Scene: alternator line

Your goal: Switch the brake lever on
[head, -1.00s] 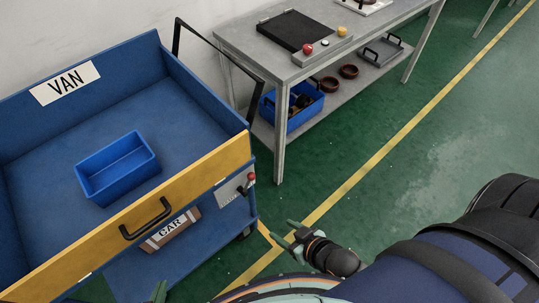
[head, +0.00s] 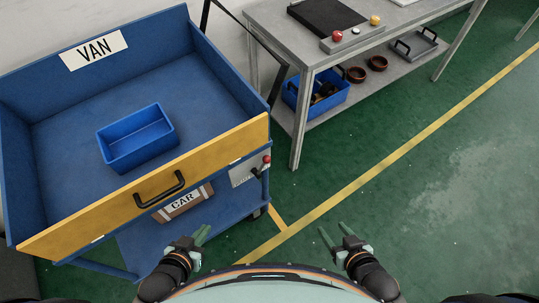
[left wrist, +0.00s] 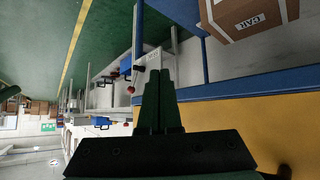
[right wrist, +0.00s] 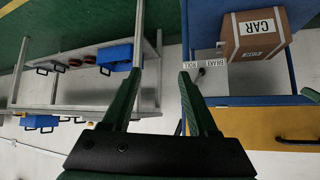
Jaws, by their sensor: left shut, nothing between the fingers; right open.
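The blue cart (head: 60,115) with a VAN sign stands at left in the head view. On its right end, a pale plate (head: 241,174) carries the brake lever (head: 263,170), with a red knob (head: 267,159) beside or on it. The right wrist view shows the plate (right wrist: 214,80) with BRAKE and ROLL labels; the lever's exact position is too small to tell. My left gripper (head: 204,234) is shut and empty in front of the cart; its fingers (left wrist: 160,90) point towards the plate side. My right gripper (head: 330,235) is open and empty, right of the cart, apart from the lever.
A blue bin (head: 137,152) sits in the cart, behind a yellow front panel (head: 115,213) with a black handle (head: 160,190). A CAR box (head: 183,203) lies on the lower shelf. A grey table (head: 275,25) stands behind. Green floor (head: 400,190) at right is clear.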

